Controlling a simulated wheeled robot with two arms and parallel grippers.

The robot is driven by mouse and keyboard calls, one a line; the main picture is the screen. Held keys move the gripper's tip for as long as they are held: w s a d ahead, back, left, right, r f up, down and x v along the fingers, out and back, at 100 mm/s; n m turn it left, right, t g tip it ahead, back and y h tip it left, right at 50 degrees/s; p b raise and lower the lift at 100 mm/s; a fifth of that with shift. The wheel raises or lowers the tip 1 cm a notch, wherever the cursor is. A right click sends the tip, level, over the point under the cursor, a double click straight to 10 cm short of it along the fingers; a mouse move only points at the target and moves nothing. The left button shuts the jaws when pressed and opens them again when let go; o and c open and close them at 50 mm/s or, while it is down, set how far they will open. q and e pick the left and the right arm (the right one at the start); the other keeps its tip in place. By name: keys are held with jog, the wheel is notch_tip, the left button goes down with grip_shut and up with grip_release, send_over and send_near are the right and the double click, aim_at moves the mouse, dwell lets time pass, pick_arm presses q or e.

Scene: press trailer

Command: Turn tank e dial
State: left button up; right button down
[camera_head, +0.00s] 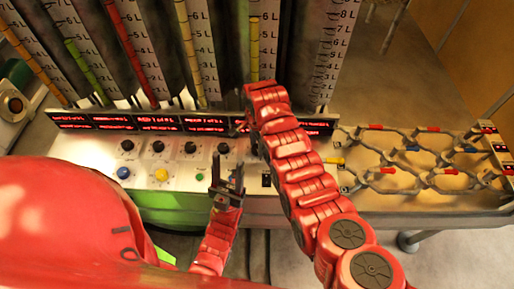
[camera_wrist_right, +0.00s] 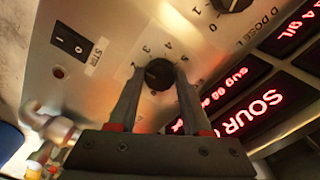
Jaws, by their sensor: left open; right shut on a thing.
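In the right wrist view a black round dial (camera_wrist_right: 159,73) with a number scale sits on the pale panel (camera_wrist_right: 115,45). My right gripper (camera_wrist_right: 161,86) has one finger on each side of it and is shut on it. The dial's own label is hidden; the neighbouring dial (camera_wrist_right: 232,3) is marked D DOSE L. In the head view my right arm covers this dial and the right gripper's fingertips.
Several black dials (camera_head: 158,146) line the panel, with a blue button (camera_head: 123,173) and a yellow button (camera_head: 162,174) below. Red displays (camera_head: 155,123) and tall scaled tanks stand behind. A rocker switch (camera_wrist_right: 72,42) is near the held dial. A metal lattice (camera_head: 430,160) lies at right.

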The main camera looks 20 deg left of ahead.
jog(key=shift+n+b, duration=0.9)
jog(key=shift+n, duration=0.2)
jog(key=shift+c, duration=1.7)
grip_release()
